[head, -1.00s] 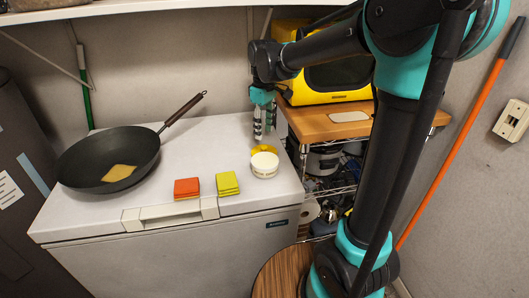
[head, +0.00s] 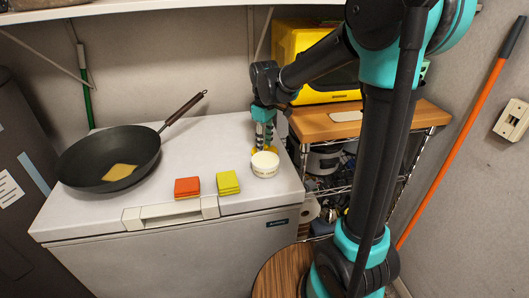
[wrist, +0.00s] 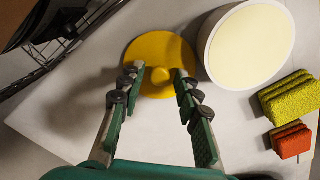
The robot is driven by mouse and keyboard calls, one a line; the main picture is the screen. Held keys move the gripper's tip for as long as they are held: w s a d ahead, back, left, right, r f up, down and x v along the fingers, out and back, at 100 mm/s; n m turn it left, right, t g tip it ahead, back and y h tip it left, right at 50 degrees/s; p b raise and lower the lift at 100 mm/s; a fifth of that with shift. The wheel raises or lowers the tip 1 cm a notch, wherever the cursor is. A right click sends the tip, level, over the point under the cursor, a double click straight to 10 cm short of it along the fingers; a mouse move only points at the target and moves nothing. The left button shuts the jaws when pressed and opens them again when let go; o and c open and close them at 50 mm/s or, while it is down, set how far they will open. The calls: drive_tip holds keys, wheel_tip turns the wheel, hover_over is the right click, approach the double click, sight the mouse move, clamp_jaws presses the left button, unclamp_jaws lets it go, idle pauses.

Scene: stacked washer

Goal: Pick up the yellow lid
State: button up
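I cannot tell the exact height of the fingertips over the lid.
A white tub (head: 265,166) with a cream top stands right beside the lid. Yellow-green sponges (head: 228,182) and red-orange sponges (head: 187,187) lie near the front edge. A black pan (head: 108,158) stands at left. A wooden-topped shelf (head: 375,121) is at right.

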clamp_jaws()
